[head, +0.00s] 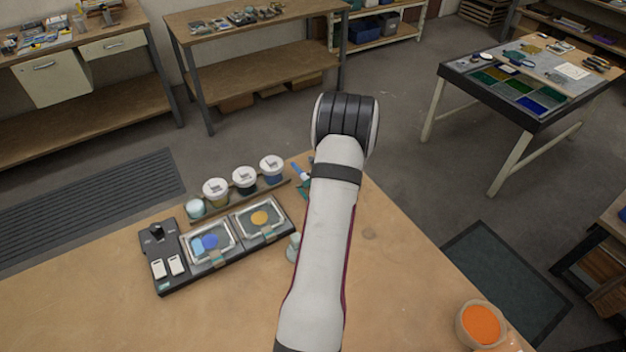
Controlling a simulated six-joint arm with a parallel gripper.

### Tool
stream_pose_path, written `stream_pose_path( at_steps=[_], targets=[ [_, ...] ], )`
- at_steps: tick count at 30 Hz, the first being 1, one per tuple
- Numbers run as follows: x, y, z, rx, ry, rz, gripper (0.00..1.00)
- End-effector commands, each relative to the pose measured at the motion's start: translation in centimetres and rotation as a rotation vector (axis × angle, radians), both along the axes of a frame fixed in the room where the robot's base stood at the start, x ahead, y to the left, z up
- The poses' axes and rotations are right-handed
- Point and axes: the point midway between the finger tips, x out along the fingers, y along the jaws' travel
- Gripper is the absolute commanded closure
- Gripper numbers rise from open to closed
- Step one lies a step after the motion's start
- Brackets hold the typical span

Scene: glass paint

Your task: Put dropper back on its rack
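My arm rises through the middle of the head view and hides part of the table behind it. My gripper is not in view. I cannot make out the dropper or its rack for certain. A small blue and teal item (301,173) shows just left of my arm near the table's far edge, partly hidden; I cannot tell what it is. A small pale teal vessel (293,247) stands against the arm's left outline, partly covered. A black station (172,240) holds two framed glass panes, one with blue paint (210,241) and one with yellow-orange paint (260,218).
Behind the station, a strip holds three lidded paint pots (216,191) and a pale teal jar (195,208). A bowl of orange material (480,325) stands at the lower right.

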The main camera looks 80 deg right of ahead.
Motion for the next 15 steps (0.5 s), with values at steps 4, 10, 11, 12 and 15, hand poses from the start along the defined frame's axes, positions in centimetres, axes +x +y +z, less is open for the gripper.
stream_pose_path(
  at_steps=[4, 10, 11, 12, 15],
  targets=[
    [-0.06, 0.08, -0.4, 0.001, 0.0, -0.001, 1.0],
    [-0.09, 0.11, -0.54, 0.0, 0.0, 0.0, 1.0],
    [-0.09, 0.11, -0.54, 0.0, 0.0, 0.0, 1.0],
    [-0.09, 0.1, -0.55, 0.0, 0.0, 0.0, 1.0],
    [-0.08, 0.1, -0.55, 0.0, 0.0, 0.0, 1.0]
  ],
)
